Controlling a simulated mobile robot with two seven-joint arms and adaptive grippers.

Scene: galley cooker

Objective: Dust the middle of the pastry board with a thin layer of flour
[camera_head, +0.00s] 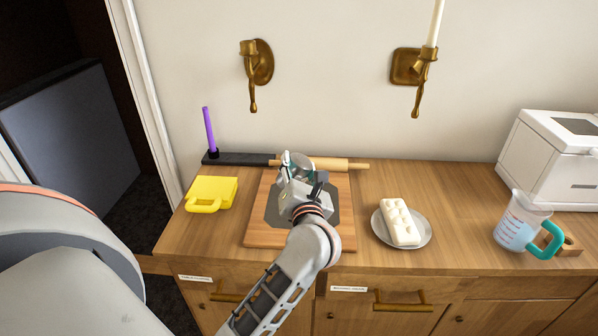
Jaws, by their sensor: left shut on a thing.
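The wooden pastry board (265,237) lies on the counter in the middle of the head view. A flat dark grey patch (330,215) shows on its middle; I cannot tell whether it is a sheet or a shadow. My left gripper (299,176) is over the board, shut on a small round greyish container (300,163). My gripper hides most of this container, so its contents and tilt are unclear. No flour can be made out on the visible board. My right gripper is not in view.
A rolling pin (328,164) lies behind the board. A yellow handled block (218,190) is left, with a purple stick (209,130) on a black base behind. A plate (378,228) with a white studded block (399,222) and a teal-handled measuring jug (517,220) are right.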

